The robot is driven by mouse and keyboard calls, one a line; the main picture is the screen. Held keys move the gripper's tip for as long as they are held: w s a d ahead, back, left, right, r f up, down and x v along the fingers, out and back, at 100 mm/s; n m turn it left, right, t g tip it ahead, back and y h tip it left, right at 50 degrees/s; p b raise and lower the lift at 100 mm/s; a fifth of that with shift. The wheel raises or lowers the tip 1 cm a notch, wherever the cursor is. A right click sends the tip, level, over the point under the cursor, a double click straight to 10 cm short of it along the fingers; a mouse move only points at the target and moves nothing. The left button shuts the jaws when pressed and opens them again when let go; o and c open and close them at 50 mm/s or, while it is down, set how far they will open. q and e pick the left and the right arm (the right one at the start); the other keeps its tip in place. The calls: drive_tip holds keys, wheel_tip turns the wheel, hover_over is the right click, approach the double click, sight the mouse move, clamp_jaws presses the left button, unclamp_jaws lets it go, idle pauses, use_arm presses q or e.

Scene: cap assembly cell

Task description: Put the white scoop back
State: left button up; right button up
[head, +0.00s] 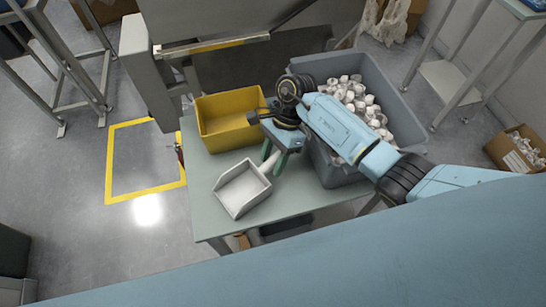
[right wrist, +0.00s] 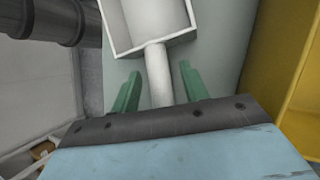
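The white scoop (head: 243,189) is on the grey-green table (head: 205,170), in front of the yellow bin, its tray toward the front left and its handle toward the back right. The scoop's tray (right wrist: 148,22) also shows at the top of the right wrist view, with the handle (right wrist: 159,78) running down toward my gripper. My right gripper (head: 275,160) is over the handle. In the right wrist view its green fingers (right wrist: 160,88) stand apart on either side of the handle, with a gap on each side. The handle's end is hidden by the gripper body. My left gripper is not in view.
The yellow bin (head: 228,142) stands behind the scoop and looks empty. A grey crate (head: 395,88) full of white caps (head: 358,98) stands to the right, partly under my right arm. A grey machine (head: 150,75) borders the table at the back. The table's front left is clear.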

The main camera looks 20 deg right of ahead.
drive_tip(key=v, duration=1.2)
drive_tip(key=shift+r, duration=0.1)
idle(1.1)
